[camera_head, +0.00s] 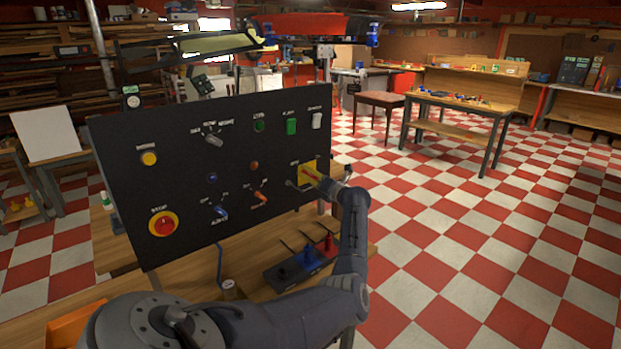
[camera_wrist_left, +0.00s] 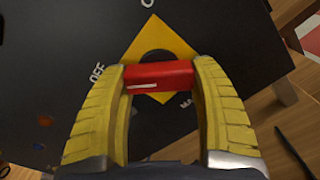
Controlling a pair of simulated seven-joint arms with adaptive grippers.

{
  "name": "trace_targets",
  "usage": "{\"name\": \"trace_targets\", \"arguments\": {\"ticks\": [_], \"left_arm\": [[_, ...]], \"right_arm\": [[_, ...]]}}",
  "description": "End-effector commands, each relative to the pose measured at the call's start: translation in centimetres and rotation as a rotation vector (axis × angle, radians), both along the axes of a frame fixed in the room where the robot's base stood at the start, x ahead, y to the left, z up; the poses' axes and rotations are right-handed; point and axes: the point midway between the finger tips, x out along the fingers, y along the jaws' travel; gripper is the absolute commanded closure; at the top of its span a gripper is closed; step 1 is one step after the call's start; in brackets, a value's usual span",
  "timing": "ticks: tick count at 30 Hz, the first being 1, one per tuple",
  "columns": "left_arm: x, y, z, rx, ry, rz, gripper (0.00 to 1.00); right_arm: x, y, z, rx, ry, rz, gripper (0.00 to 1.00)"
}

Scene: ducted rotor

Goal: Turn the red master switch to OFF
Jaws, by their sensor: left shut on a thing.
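The red master switch (camera_wrist_left: 160,74) has a bar-shaped red handle with a white mark near its left end in the left wrist view. It sits on a yellow plate (camera_wrist_left: 158,45), which looks like a diamond there. An OFF label (camera_wrist_left: 97,73) is to the left of the handle. My left gripper (camera_wrist_left: 160,78) is shut on the handle, one yellow finger at each end. In the head view the plate (camera_head: 322,167) is at the right end of the black panel (camera_head: 230,130), and my left gripper (camera_head: 318,181) largely covers the handle. My right gripper is not in view.
The panel also carries a red stop button (camera_head: 163,224), a yellow button (camera_head: 149,159), a blue selector (camera_head: 220,213) and an orange selector (camera_head: 260,197). A box with blue and red levers (camera_head: 308,256) stands on the wooden bench below. Open checkered floor (camera_head: 460,240) lies to the right.

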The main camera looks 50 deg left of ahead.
Motion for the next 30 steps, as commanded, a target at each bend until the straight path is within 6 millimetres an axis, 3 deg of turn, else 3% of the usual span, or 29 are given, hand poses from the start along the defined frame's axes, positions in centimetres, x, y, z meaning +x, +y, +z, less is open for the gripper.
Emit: {"name": "trace_targets", "arguments": {"ticks": [3,4,10,20,30], "left_arm": [[0.0,-0.1,-0.1,-0.002,-0.002,-0.001,0.65],[0.0,-0.1,-0.1,-0.002,-0.002,-0.001,0.34],[0.0,0.0,0.0,-0.001,-0.001,-0.001,0.11],[0.1,-0.4,0.0,-0.001,0.0,-0.001,0.11],[0.0,-5.4,-0.1,-0.002,-0.002,-0.004,0.11]], "right_arm": [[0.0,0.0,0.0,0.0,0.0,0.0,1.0],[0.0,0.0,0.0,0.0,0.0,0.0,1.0],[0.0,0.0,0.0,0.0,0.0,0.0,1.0],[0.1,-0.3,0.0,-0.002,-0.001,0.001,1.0],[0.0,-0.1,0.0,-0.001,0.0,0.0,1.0]]}}
